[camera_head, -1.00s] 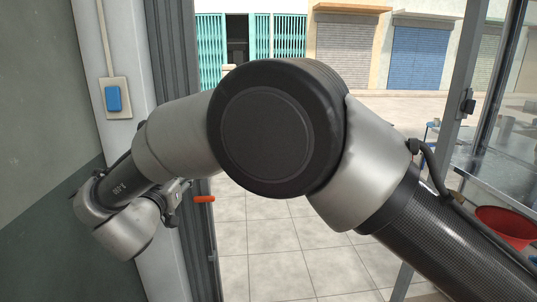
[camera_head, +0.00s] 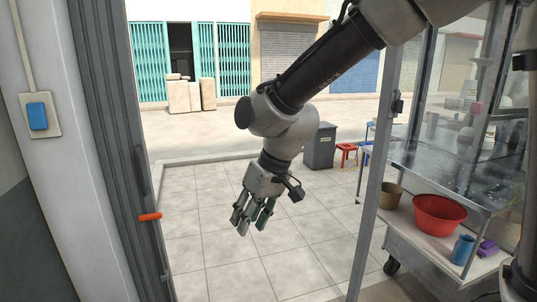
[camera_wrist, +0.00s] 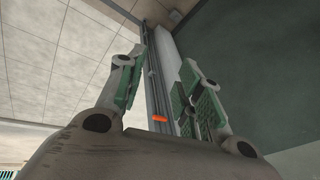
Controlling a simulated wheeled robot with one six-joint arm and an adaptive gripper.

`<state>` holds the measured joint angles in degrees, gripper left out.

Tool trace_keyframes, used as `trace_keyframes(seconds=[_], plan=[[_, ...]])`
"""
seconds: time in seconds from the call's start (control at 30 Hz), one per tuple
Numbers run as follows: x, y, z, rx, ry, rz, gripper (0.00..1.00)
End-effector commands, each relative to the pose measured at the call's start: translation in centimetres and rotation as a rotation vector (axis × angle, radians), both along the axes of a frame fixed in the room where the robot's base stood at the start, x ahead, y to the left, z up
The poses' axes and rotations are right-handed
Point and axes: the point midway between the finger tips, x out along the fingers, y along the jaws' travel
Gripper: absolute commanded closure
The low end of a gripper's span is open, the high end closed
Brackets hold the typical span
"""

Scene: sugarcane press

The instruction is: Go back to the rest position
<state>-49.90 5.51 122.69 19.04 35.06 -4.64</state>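My gripper (camera_head: 252,226) hangs from my arm in the middle of the head view, above the tiled floor, with its fingers pointing down. In the wrist view my gripper (camera_wrist: 160,78) shows both green-padded fingers spread apart with nothing between them. It is open and empty. The grey door frame with an orange handle (camera_head: 149,217) stands to the left of my gripper, apart from it. The orange handle also shows in the wrist view (camera_wrist: 159,118), beyond the gap between the fingers.
A blue switch (camera_head: 37,116) is on the left wall. At right a metal cart (camera_head: 431,240) carries a red basin (camera_head: 438,214), a blue cup (camera_head: 462,249) and a purple item (camera_head: 487,248). A grey bin (camera_head: 320,147) stands behind my arm. The tiled floor in the middle is clear.

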Motion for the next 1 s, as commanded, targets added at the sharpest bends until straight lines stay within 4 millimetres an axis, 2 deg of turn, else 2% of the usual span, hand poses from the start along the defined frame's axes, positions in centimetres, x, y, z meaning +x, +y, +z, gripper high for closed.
trace_keyframes(seconds=[0.03,0.1,0.17,0.3,0.4,0.5,0.6,0.7,0.8,1.0], plan=[[0.0,-4.0,0.9,-0.036,0.011,-0.032,0.65],[-0.6,-9.3,1.9,-0.092,0.029,-0.074,0.65],[-1.4,-13.8,2.7,-0.136,0.041,-0.117,0.65],[-4.2,-24.1,4.3,-0.226,0.047,-0.238,0.65],[-6.7,-30.7,5.3,-0.259,0.017,-0.349,0.65],[-8.7,-35.1,6.3,-0.248,-0.049,-0.477,0.65],[-10.2,-37.9,7.6,-0.214,-0.113,-0.605,0.65],[-10.9,-39.6,8.9,-0.193,-0.165,-0.694,0.65],[-11.2,-40.5,9.2,-0.190,-0.176,-0.739,0.65],[-11.3,-40.8,9.2,-0.192,-0.172,-0.753,0.65]])
